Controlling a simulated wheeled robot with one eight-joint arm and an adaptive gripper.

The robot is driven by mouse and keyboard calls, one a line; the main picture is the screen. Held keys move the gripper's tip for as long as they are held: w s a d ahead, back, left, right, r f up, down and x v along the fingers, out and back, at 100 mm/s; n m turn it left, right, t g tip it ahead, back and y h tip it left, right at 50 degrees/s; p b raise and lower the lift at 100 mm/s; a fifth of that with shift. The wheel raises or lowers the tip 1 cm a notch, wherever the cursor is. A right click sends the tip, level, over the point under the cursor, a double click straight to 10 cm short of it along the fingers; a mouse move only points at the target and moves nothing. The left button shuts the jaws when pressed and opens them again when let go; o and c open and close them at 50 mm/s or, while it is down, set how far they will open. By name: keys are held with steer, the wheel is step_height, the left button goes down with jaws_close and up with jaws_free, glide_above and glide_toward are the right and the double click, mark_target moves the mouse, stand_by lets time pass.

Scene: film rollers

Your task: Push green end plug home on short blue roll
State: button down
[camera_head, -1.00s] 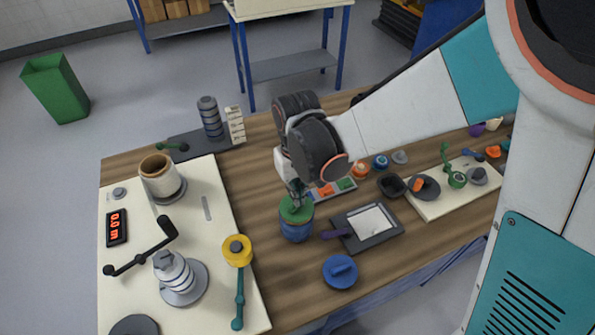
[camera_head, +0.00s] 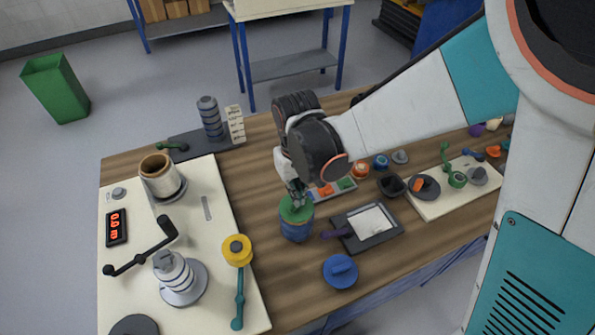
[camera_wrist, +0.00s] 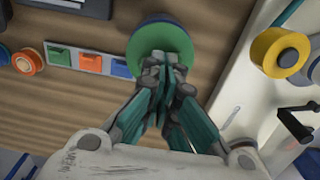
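The green end plug (camera_head: 288,213) sits on top of the short blue roll (camera_head: 297,232), which stands upright on the wooden table. My gripper (camera_head: 298,196) points down onto the plug's top from above. In the wrist view the green disc (camera_wrist: 150,38) shows behind the fingertips of my gripper (camera_wrist: 163,68). The fingers are drawn together over the disc, with no clear gap between them, and appear to touch it. I cannot tell from these views whether a gap remains between plug and roll.
A grey tray (camera_head: 385,238) with a white sheet lies right of the roll. A blue plug (camera_head: 341,271) lies in front. A white board (camera_head: 140,270) with a crank and yellow-headed tool (camera_head: 237,250) is at left. A parts strip (camera_head: 327,192) lies behind.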

steer(key=shift+f+b, duration=0.6)
steer(key=shift+f, duration=0.15)
stand_by(0.6)
steer(key=shift+r, duration=0.15)
step_height(320, 180, up, 8)
steer(key=p, duration=0.5)
steer(key=shift+p, duration=0.3)
stand_by(0.3)
stand_by(0.4)
